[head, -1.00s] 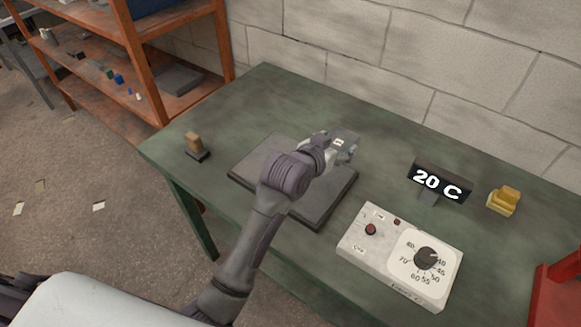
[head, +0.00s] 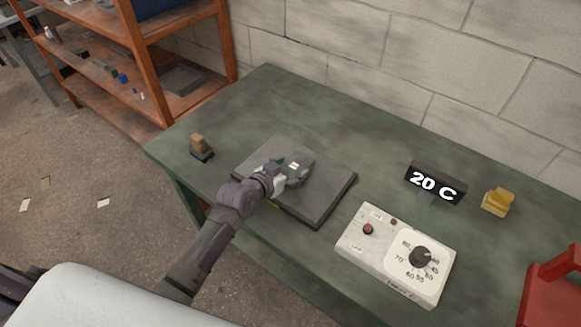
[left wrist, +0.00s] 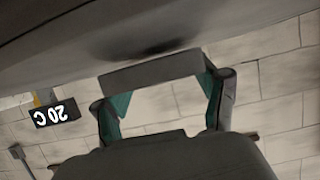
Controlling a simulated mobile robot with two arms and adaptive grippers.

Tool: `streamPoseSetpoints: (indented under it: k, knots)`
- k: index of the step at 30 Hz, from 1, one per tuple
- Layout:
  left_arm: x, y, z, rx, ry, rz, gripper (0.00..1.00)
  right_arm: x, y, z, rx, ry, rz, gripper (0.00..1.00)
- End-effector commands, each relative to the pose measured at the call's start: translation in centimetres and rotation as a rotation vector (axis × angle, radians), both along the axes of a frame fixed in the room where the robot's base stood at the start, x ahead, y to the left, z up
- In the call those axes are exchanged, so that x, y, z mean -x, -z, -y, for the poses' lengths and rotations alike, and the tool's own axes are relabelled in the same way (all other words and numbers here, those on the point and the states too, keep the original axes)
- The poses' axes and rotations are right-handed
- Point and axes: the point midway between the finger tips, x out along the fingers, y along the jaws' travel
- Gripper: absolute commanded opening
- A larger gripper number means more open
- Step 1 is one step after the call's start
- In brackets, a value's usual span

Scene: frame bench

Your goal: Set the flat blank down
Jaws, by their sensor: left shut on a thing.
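My left gripper (head: 291,174) is over the dark flat plate (head: 325,205) on the green bench. It is shut on the flat blank (head: 298,162), a small grey piece with a pale mark, partly hidden by the fingers. In the left wrist view the blank (left wrist: 152,70) spans between the two teal-padded fingertips. It is close to the large dark surface along the top of that view, with a dark shadow beside it. I cannot tell whether the blank touches the plate. My right gripper is not in view.
A control box (head: 397,253) with a dial stands right of the plate. Behind it is a "20 C" display (head: 435,183), with a yellow block (head: 497,201) farther right. A stamp-like tool (head: 200,147) stands at the left. A red object (head: 553,293) is at the right edge.

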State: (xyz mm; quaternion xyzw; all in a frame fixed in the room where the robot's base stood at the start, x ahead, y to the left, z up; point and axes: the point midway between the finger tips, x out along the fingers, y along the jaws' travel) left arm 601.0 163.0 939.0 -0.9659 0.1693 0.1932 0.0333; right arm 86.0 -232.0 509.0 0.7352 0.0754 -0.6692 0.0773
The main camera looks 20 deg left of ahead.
Motion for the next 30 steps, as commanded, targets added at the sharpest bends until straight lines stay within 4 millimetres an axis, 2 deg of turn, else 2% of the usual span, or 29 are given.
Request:
streamPoseSetpoints:
  k: [13, 14, 17, 18, 30]
  knots:
    - [-0.04, 0.93, -0.04, -0.001, -0.001, 0.002, 0.31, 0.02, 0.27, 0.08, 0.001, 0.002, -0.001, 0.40]
    - [-0.01, 0.86, -0.04, -0.001, -0.001, 0.001, 0.77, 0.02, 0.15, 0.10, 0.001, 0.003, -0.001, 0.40]
    - [-0.01, 0.84, -0.03, -0.001, -0.001, 0.001, 0.94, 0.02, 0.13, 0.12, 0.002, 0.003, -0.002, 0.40]
    - [-0.01, 0.83, -0.03, -0.001, -0.001, 0.001, 0.97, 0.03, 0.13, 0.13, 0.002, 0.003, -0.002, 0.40]
    - [0.16, 0.38, -0.06, 0.000, -0.001, 0.001, 0.97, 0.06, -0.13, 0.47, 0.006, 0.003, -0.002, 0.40]
